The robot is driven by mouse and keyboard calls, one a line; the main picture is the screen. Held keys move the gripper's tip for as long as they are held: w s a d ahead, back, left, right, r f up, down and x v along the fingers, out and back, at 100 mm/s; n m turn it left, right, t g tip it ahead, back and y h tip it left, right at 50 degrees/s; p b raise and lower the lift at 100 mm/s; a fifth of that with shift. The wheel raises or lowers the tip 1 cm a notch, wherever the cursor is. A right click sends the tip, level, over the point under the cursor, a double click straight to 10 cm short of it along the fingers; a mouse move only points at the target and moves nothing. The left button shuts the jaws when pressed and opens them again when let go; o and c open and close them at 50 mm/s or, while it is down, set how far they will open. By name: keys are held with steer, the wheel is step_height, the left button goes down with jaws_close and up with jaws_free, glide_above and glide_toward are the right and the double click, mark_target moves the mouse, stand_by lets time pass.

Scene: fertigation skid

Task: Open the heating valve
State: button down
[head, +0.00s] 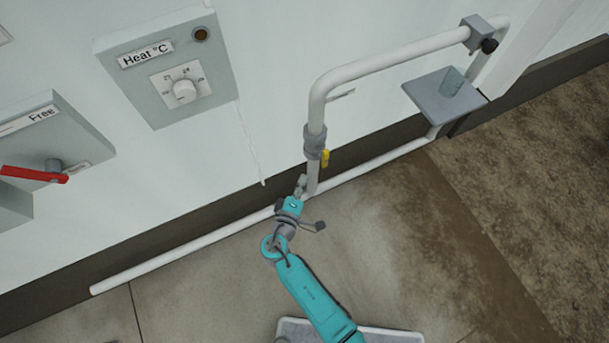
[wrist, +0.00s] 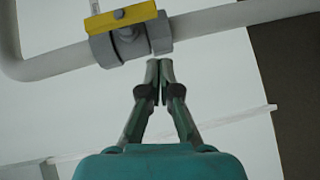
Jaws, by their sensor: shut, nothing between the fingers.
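The valve (head: 314,141) is a grey body on the upright white pipe, with a small yellow handle (head: 325,157). In the wrist view the grey valve body (wrist: 118,46) and the yellow handle (wrist: 121,16) are at the top. The handle looks roughly in line with the pipe there. My gripper (head: 301,182) is just below the valve in the head view. In the wrist view its fingertips (wrist: 160,66) meet, shut and empty, beside one end of the valve body. I cannot tell whether they touch it. The handle appears clear of the fingers.
A white pipe (head: 190,246) runs low along the wall. At left are a "Heat °C" box (head: 160,68) with a dial and a "Free" panel (head: 60,130) with a red lever (head: 32,174).

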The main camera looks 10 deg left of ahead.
steer(key=f+v, duration=0.1)
steer(key=v, duration=0.6)
steer(key=shift+s+a, duration=0.15)
steer(key=shift+s, duration=0.15)
steer(key=s+d+f+m+g+y, duration=0.15)
steer(key=s+d+f, duration=0.25)
steer(key=d, duration=0.4)
steer(key=s+d+f+g+y, duration=0.1)
steer(key=s+d+f+g, duration=0.2)
steer(key=s+d, duration=0.35)
steer(key=s+d+r+m+y, duration=0.2)
steer(key=s+d+r+m, duration=0.15)
steer(key=s+d, duration=0.4)
steer(key=s+d+r+m+t, duration=0.1)
steer(key=s+r+m, duration=0.3)
steer(key=r, duration=0.8)
steer(key=s+d+r+m+t+h, duration=0.1)
steer(key=s+r+m, duration=0.4)
steer(key=r, duration=0.7)
steer(key=shift+s+d+r+t, duration=0.4)
steer(key=shift+s+d+t, duration=0.35)
steer(key=shift+s+d, duration=0.35)
